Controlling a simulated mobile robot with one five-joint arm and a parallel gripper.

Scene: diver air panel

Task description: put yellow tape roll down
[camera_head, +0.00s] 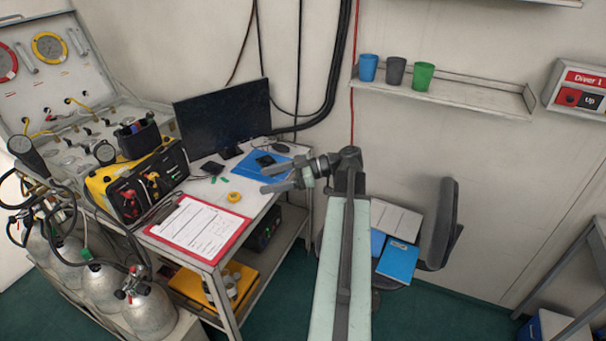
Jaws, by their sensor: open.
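A small yellow tape roll (234,197) lies on the grey metal table (257,206), between the red clipboard and the blue folder. My gripper (264,181) is open and empty, above the table's right part. Its fingers point left, with the tips to the right of the tape roll and apart from it in the picture. The exact height of the fingers over the table is hard to tell.
A red clipboard (198,228) with paper, a blue folder (255,163) and a monitor (222,115) occupy the table. A yellow-cased unit (140,181) stands left. A chair (440,225) with books stands right. Three cups sit on a wall shelf (465,95).

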